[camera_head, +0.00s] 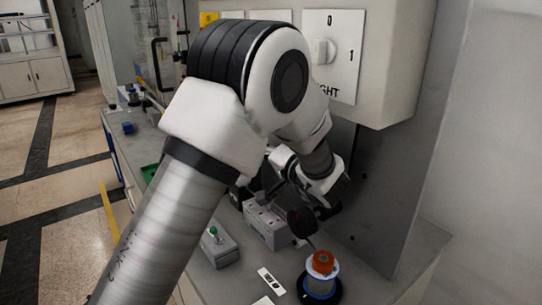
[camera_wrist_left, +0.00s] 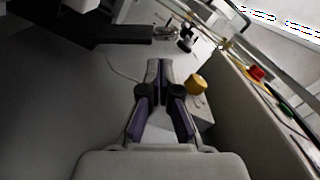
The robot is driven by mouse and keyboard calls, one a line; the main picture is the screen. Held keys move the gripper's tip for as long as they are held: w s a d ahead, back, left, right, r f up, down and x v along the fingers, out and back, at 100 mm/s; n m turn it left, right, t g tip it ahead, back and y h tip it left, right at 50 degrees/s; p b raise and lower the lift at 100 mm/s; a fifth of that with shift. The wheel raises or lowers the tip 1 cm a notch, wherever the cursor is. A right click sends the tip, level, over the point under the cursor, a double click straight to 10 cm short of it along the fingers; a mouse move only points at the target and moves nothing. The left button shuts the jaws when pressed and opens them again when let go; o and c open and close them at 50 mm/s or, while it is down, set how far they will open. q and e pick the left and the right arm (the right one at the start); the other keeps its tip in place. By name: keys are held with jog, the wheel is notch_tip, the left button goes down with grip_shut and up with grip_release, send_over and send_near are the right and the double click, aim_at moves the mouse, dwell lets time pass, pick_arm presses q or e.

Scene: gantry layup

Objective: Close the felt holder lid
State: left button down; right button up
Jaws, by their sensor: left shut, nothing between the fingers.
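My left arm comes in from the left in the head view, and its dark gripper (camera_head: 302,222) hangs above the back of the worktop. In the left wrist view the two fingers (camera_wrist_left: 158,78) are together with nothing between them. Just below the gripper in the head view, a round holder (camera_head: 320,286) with a white and blue body and an orange top (camera_head: 323,262) stands on a black base. I cannot tell for certain which object is the felt holder, and no open lid is clearly visible. My right gripper is not in view.
A grey box with sockets (camera_head: 266,224) and a grey box with a green button (camera_head: 218,246) stand left of the holder. A white label (camera_head: 270,281) lies on the worktop. A dark panel (camera_head: 380,190) rises behind. A yellow knob (camera_wrist_left: 195,84) is close beside the fingers.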

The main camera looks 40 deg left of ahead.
pick_arm(q)
jog(key=a, duration=0.3)
jog(key=shift+a, duration=0.15)
jog(key=shift+w, duration=0.15)
jog(key=shift+d, duration=0.2)
jog(key=shift+s+a+n, duration=0.15)
jog(key=shift+s+n, duration=0.1)
jog(key=shift+n, duration=0.05)
jog(key=shift+s+a+f+n, duration=0.15)
jog(key=shift+s+f+n, duration=0.2)
jog(key=shift+s+n, duration=0.45)
jog(key=shift+s+a+f+n, duration=0.15)
jog(key=shift+s+f+n, duration=0.25)
jog(key=shift+n, duration=0.65)
jog(key=shift+s+a+f+n, duration=0.15)
jog(key=shift+s+f+n, duration=0.2)
jog(key=shift+s+n, duration=0.45)
jog(key=shift+w, duration=0.2)
